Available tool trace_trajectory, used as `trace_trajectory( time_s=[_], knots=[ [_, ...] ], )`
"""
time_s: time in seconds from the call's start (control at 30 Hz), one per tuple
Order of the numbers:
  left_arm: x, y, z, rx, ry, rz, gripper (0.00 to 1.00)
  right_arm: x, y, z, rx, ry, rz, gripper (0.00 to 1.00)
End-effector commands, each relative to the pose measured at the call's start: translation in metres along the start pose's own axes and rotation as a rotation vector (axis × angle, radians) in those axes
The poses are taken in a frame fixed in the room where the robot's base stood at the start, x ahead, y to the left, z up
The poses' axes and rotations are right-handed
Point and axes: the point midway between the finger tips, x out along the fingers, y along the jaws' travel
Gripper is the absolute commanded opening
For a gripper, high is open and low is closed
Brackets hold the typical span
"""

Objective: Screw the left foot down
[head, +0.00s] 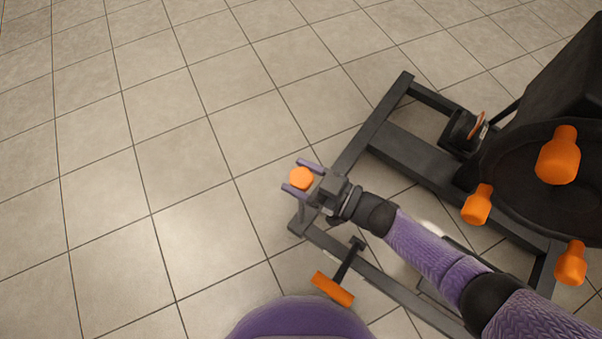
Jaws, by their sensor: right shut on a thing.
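My right gripper (302,178) reaches in from the lower right, with its purple fingers on either side of an orange knob (301,178). It is shut on this knob, which sits at the near left corner of the dark metal base frame (381,125). The knob's stem and the foot below it are mostly hidden by the gripper. My left gripper is not in view.
An orange T-handle (333,288) on a dark rod juts from the frame's near side. Several orange knobs (558,155) sit on the dark machine at the right. The tiled floor (130,150) to the left is clear.

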Motion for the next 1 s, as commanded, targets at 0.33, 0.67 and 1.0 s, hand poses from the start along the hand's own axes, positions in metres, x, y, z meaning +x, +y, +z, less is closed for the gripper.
trace_trajectory(
  time_s=[0.33,0.67,1.0],
  knots=[
    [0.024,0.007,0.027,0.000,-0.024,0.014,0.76,0.001,-0.002,-0.004,0.006,0.007,0.244,0.10],
    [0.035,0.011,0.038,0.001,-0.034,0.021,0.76,0.000,0.000,0.000,-0.001,-0.001,0.418,0.10],
    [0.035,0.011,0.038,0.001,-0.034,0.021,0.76,0.000,0.000,0.000,0.000,-0.001,0.416,1.00]
  ],
)
